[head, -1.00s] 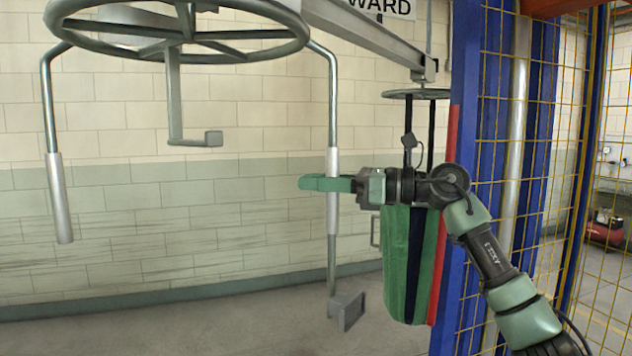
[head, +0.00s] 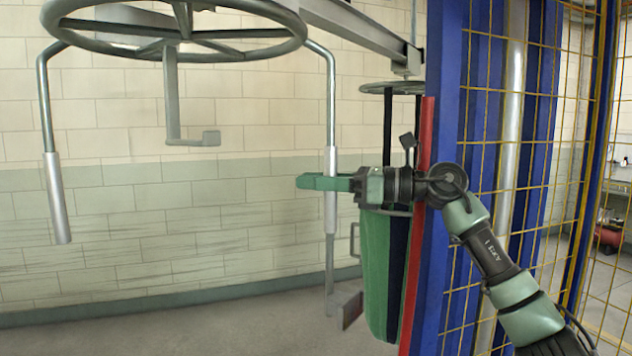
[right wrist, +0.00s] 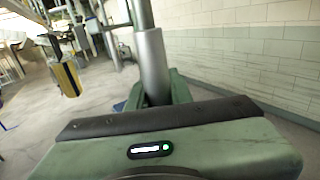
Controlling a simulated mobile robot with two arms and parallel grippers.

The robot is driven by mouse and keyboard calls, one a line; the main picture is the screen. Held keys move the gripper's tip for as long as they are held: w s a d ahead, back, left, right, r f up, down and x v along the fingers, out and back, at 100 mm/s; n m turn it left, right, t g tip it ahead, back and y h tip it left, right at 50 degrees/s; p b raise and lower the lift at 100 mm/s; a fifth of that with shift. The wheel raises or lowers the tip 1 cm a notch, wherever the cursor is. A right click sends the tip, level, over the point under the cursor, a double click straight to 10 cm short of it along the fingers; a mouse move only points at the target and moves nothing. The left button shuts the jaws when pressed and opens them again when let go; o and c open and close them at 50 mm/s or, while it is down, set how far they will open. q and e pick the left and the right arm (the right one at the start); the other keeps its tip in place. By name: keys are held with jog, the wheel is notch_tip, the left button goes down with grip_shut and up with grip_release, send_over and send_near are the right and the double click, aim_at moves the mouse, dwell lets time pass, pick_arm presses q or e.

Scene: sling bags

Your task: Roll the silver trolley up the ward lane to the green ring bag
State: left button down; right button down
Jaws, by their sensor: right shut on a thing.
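The silver trolley (head: 175,48) is a spoked grey ring hung at the top left of the head view, with bent tubes ending in silver grips. My right gripper (head: 325,183) is shut around its right-hand silver grip (head: 330,160). In the right wrist view the grip (right wrist: 153,62) stands between the jaws (right wrist: 160,95). The green ring bag (head: 375,270), green and dark blue, hangs from a smaller ring (head: 392,88) just beyond my gripper. My forearm and gripper hide part of it. My left gripper is not in view.
An overhead rail (head: 355,30) runs above towards the bag. A blue post (head: 440,120) with a red edge (head: 415,260) and yellow mesh (head: 560,80) stand close on the right. A yellow bag (right wrist: 68,78) hangs in the right wrist view. The floor (head: 180,325) under the trolley looks clear.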

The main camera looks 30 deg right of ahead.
jog(key=c, duration=1.4)
grip_release()
jog(key=shift+o, duration=0.7)
jog(key=shift+a, duration=0.15)
jog(key=b+v, duration=0.3)
jog(key=v, duration=0.5)
jog(key=shift+b, duration=0.3)
jog(key=shift+a, duration=0.1)
